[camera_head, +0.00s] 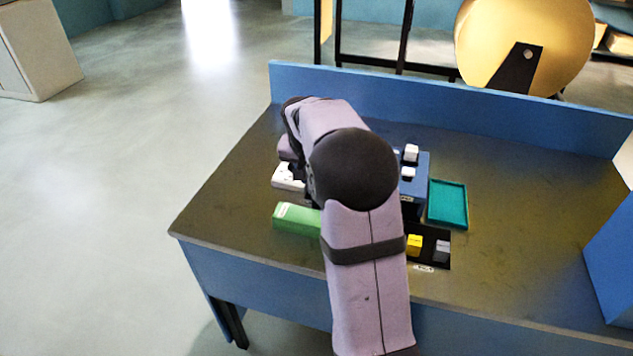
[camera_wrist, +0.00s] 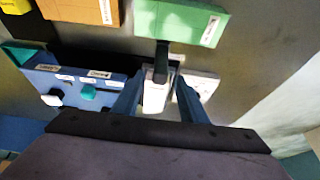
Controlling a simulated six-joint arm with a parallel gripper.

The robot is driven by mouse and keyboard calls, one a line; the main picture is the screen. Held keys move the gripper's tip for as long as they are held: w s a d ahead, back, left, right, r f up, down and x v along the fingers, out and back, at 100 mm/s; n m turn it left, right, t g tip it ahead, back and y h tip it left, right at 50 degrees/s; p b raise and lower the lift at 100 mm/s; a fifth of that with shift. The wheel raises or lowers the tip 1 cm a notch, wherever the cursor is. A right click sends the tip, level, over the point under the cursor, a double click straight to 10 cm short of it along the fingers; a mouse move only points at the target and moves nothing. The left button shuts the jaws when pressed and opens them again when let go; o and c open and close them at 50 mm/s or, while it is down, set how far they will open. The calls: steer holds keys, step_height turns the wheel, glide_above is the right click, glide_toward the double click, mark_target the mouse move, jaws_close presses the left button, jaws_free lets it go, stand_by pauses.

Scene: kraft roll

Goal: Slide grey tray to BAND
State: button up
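My gripper (camera_wrist: 160,80) shows in the wrist view with its two blue-grey fingers apart. A pale grey-white piece (camera_wrist: 156,97) with a dark bar (camera_wrist: 161,62) beyond it lies between the fingers. A gap shows beside the right finger; I cannot tell contact on the left. I cannot tell for sure whether this piece is the grey tray. A white labelled piece (camera_wrist: 203,87) lies just right of the fingers; a white piece (camera_head: 288,178) shows left of my arm in the head view. My arm hides the gripper there. I cannot read a BAND label.
A blue box (camera_head: 420,172) with white knobs stands right of my arm, beside a teal tray (camera_head: 447,204). A green box (camera_head: 297,218) lies at left front. A black holder with yellow (camera_head: 415,243) and grey (camera_head: 442,250) blocks is in front. The table's right side is mostly clear.

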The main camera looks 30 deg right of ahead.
steer(key=shift+p+x, duration=0.6)
steer(key=shift+x, duration=1.5)
